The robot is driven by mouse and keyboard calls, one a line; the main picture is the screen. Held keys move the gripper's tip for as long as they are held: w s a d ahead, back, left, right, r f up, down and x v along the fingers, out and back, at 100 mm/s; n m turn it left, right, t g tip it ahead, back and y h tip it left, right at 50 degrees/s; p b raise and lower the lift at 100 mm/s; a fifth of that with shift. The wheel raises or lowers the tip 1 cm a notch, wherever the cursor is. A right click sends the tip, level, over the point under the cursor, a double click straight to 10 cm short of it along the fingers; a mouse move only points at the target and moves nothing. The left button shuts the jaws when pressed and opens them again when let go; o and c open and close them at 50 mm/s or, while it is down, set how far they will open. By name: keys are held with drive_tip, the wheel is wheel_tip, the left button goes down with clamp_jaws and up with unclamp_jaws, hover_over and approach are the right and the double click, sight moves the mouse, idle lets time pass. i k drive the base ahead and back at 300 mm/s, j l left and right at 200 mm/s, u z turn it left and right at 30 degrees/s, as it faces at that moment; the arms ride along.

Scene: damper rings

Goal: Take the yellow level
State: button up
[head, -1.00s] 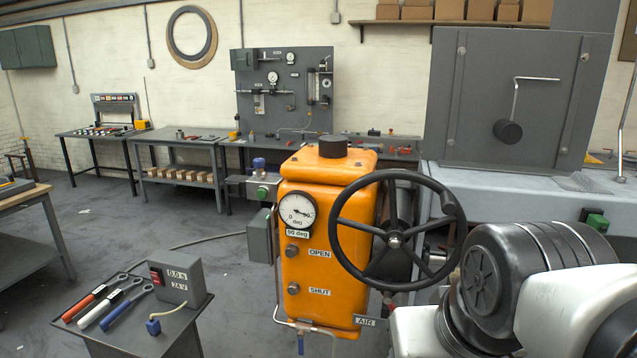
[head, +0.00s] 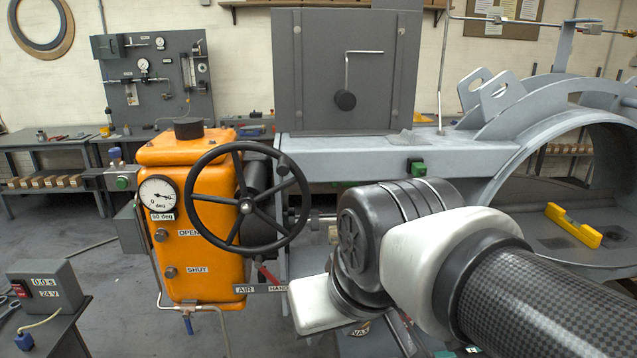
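The yellow level (head: 573,225) lies inside the large grey ring housing at the right of the head view, on the ring's lower inner surface. It is a short yellow bar with a notch in its top edge, and it lies at a slant. My arm crosses the lower right of the view, well in front of the level and apart from it. My gripper is not in the picture.
The grey ring (head: 527,158) has lugs and a curved rim around the level. An orange actuator (head: 205,260) with a black handwheel (head: 236,244) stands left of my arm. A grey box (head: 333,35) with a crank stands behind. A small table with a control box (head: 47,287) is at lower left.

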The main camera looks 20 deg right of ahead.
sight(584, 234)
drive_tip(key=k+l+z, duration=0.1)
drive_tip(key=l, duration=0.25)
drive_tip(key=k+l, duration=0.1)
drive_tip(key=l, duration=0.25)
drive_tip(key=k+l+z, duration=0.15)
drive_tip(key=l, duration=0.2)
drive_tip(key=l+z, duration=0.15)
drive_tip(key=l, duration=0.4)
drive_tip(key=i+l+z, duration=0.15)
drive_tip(key=l, duration=0.4)
drive_tip(key=i+l+z, duration=0.4)
drive_tip(key=i+l, duration=0.45)
drive_tip(key=i, duration=0.35)
drive_tip(key=z, duration=0.05)
